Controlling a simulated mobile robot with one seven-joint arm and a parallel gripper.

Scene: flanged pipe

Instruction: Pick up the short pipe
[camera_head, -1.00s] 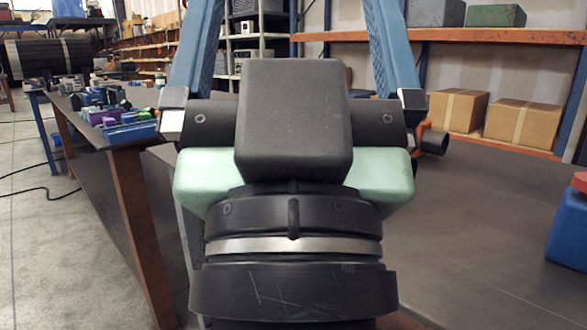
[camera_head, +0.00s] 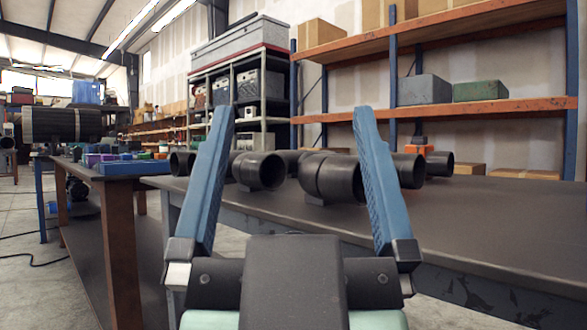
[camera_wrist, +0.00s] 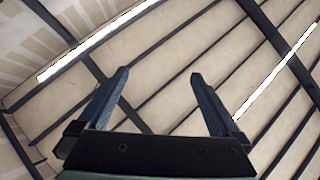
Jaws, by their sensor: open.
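Several black pipe pieces lie on the dark workbench (camera_head: 480,215) in the head view. One open-ended pipe piece (camera_head: 260,171) shows between my fingers at left, and a larger elbow-like pipe piece (camera_head: 333,177) is to its right. I cannot tell which piece is the short pipe. My gripper (camera_head: 294,112) is open and empty, fingers pointing up, nearer the camera than the pipes. In the wrist view my gripper (camera_wrist: 158,73) shows only ceiling between its fingers.
An orange object (camera_head: 418,149) stands behind the right pipes. A side table with a blue tray (camera_head: 132,167) and small coloured parts is at left. Orange shelving (camera_head: 470,108) with boxes stands behind. The workbench's right part is clear.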

